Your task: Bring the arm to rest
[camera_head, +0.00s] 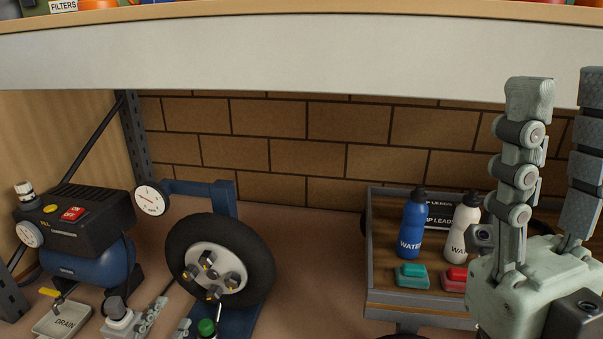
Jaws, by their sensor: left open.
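My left gripper (170,312) is low at the bottom left, partly cut off by the frame edge. Its fingers look apart, with nothing seen between them. It is between the drain tray and the wheel; whether it touches anything there I cannot tell. My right gripper (565,95) is large and close at the right edge. Its fingers point straight up, apart and empty, in front of the bench and tray. The rest of both arms is out of view.
A black compressor (85,225) with gauges stands at left, beside a drain tray (50,325). A wheel (250,245) on a blue stand (228,200) is left of centre. A wooden tray (385,285) holds a blue bottle (413,228) and a white bottle (458,240). A shelf (300,55) spans the top.

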